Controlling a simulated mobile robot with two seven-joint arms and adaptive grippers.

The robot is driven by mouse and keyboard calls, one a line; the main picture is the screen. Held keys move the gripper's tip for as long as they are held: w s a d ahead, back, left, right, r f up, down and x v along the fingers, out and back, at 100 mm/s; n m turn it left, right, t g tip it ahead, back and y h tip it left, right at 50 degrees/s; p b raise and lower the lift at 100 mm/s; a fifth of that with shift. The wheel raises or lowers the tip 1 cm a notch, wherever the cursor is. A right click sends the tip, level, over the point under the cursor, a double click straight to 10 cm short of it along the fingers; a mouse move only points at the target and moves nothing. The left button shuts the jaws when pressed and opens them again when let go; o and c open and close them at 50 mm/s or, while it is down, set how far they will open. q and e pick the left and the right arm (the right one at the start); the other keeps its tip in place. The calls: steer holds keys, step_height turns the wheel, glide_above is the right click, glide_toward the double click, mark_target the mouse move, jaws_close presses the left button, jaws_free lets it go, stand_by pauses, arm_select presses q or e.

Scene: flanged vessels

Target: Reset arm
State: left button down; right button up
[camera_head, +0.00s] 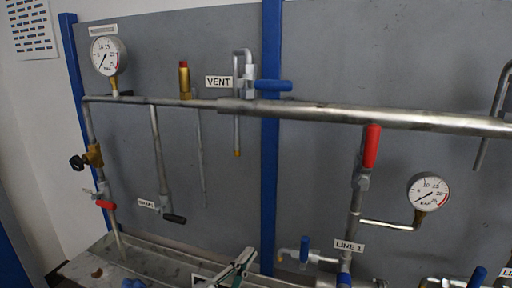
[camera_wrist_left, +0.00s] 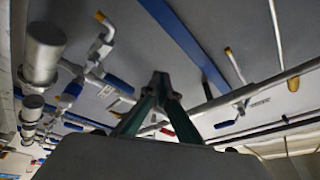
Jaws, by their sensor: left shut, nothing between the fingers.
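My left gripper (camera_head: 246,257) shows at the bottom middle of the head view, in front of the lower edge of the grey pipe panel. Only its dark green and grey finger part shows there. In the left wrist view the two green fingers of the left gripper (camera_wrist_left: 160,80) come together at their tips, shut with nothing between them. Pipes and valves lie beyond the tips in that view. My right gripper shows in neither view.
A long horizontal pipe (camera_head: 330,114) crosses the grey panel. A red-handled valve (camera_head: 371,147), a blue VENT valve handle (camera_head: 273,86) and two gauges (camera_head: 108,56) stick out. A blue-handled valve (camera_head: 304,249) stands right of my left gripper.

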arm_select(q)
steer(key=s+a+f+n+g+y, duration=0.2)
steer(key=s+a+f+n, duration=0.2)
steer(key=f, duration=0.6)
steer(key=s+a+f+n+g+y, duration=0.2)
steer(key=s+a+f+n, duration=0.3)
steer(key=s+a+f, duration=0.3)
steer(key=s+a+f+n+g+y, duration=0.2)
steer(key=s+a+f+n+y, duration=0.2)
steer(key=s+f, duration=0.5)
step_height(320, 180, down, 5)
steer(key=shift+s+a+f+n, duration=0.2)
steer(key=shift+a+n, duration=0.1)
steer(key=shift+a, duration=0.7)
steer(key=c, duration=2.2)
jaws_free()
